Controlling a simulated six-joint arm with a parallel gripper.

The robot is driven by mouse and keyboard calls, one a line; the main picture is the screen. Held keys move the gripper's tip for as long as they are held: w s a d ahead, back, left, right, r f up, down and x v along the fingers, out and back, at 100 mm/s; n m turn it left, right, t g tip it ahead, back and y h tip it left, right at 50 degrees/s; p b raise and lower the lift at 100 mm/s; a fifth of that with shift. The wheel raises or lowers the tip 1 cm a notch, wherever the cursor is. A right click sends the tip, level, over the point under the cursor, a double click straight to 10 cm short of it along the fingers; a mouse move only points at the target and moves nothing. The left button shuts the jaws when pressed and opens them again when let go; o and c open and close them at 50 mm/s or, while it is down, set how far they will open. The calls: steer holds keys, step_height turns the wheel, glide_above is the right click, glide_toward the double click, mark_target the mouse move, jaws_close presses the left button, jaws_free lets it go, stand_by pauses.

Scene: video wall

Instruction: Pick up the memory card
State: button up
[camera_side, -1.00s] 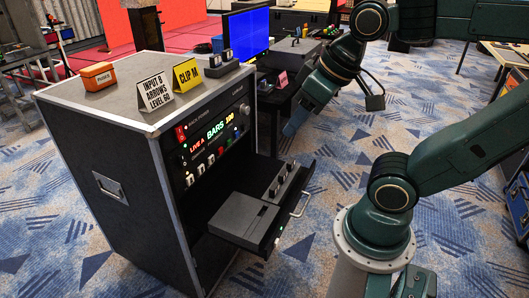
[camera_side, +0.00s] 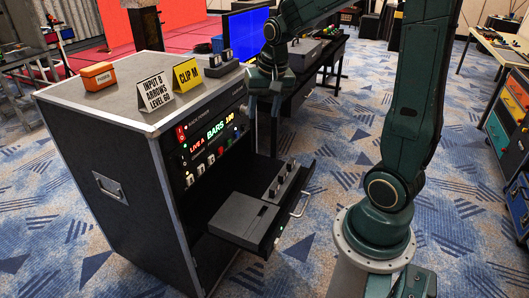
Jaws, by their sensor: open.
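My gripper (camera_side: 263,112) hangs pointing down beside the upper right edge of the rack's front panel, above the pulled-out shelf. It is open, and I see nothing held in it; its fingers are small and dark here. I cannot pick out the memory card for sure. A dark holder with several small slots or pieces (camera_side: 284,180) sits on the right part of the shelf, below my gripper. A similar small holder (camera_side: 222,60) stands on the rack top, left of my wrist. Either could hold small cards, but they are too small to tell.
The black rack case (camera_side: 110,190) has a lit panel (camera_side: 213,142) and a pulled-out shelf (camera_side: 300,190) bearing a grey box (camera_side: 243,215). On top stand an orange box (camera_side: 98,76) and two tent signs, white (camera_side: 155,93) and yellow (camera_side: 187,74).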

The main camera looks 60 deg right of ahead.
steer(key=w+d+f+m+g, duration=0.2)
steer(key=d+f+m, duration=0.3)
steer(key=d+f, duration=0.55)
steer(key=m+y, duration=0.1)
steer(key=m, duration=0.3)
glide_above(283, 172)
step_height(283, 172, down, 11)
steer(key=shift+s+d+r+g, duration=0.15)
steer(key=shift+g, duration=0.15)
step_height(283, 172, down, 8)
steer(key=shift+f, duration=0.3)
steer(key=shift+w+f, duration=0.2)
steer(key=shift+f, duration=2.35)
